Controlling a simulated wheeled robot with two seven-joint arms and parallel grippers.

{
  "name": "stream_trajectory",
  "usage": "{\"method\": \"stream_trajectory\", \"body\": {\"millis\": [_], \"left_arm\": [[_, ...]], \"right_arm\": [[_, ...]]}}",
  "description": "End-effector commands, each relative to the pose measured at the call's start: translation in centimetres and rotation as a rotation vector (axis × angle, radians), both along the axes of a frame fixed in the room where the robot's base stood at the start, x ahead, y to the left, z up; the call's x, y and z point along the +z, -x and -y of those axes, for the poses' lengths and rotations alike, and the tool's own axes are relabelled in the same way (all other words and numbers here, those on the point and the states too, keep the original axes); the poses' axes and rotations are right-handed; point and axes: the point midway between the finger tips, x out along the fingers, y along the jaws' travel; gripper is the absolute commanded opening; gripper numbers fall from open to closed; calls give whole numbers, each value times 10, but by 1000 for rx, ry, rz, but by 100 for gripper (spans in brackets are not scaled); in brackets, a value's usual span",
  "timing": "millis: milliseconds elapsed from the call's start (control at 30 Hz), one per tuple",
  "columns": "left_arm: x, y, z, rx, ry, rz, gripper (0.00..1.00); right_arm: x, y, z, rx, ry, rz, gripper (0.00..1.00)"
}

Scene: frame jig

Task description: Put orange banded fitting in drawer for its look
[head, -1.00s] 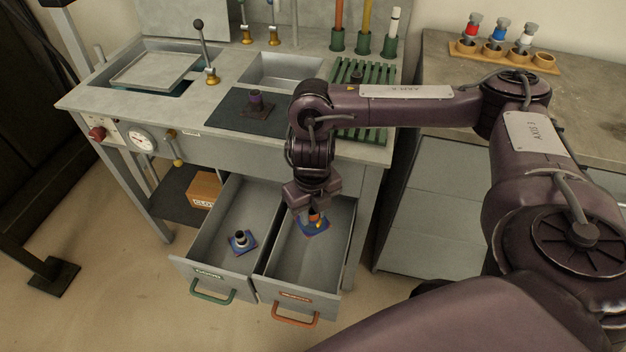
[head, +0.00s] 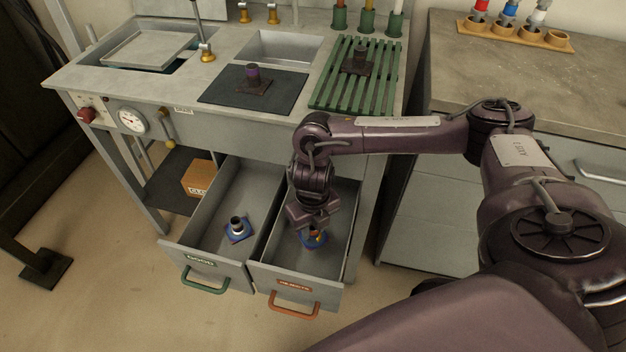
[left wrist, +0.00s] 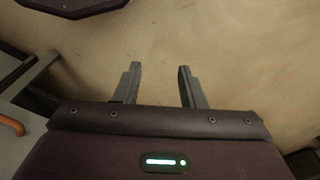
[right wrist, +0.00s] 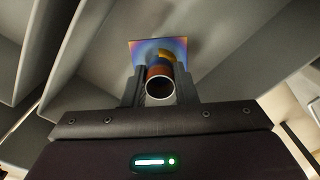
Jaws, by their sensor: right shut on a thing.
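The orange banded fitting (head: 314,238) is a short tube with an orange band on a square blue-purple plate. My right gripper (head: 314,226) points down into the right drawer (head: 322,262), which is open and has an orange handle. In the right wrist view the gripper (right wrist: 160,88) is shut on the fitting's tube (right wrist: 160,72), with the iridescent plate beyond. I cannot tell whether the plate touches the drawer floor. My left gripper shows only in the left wrist view (left wrist: 158,88), open and empty over bare floor.
The left drawer (head: 215,215), with a green handle, is open and holds another fitting (head: 238,230) with a dark band. On the bench, dark fittings stand on a black mat (head: 215,97) and a green rack (head: 330,85). A cardboard box (head: 198,178) sits on the lower shelf.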

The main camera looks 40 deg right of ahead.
Motion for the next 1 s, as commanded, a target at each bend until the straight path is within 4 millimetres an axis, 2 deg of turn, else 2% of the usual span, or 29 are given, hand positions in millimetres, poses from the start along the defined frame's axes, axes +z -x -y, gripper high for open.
{"method": "stream_trajectory", "body": {"millis": [167, 300, 700, 733, 900, 1000], "left_arm": [[8, 1, 1, -7, 2, 6, 36], [3, -2, 7, -18, 18, 38, 36], [2, -4, 10, -23, 26, 55, 36], [2, -4, 11, -24, 28, 58, 36], [3, -4, 11, -25, 29, 58, 36], [3, -4, 11, -26, 30, 57, 36]], "right_arm": [[-19, 1, 0, -1, 1, -2, 0], [-40, 1, 0, 0, 1, -2, 0], [-47, 0, 0, 0, 0, 0, 0], [-47, 0, 0, 0, 0, 0, 27], [-46, 0, 0, 0, 0, 0, 47], [-46, 0, 0, 0, 0, 0, 47]]}}
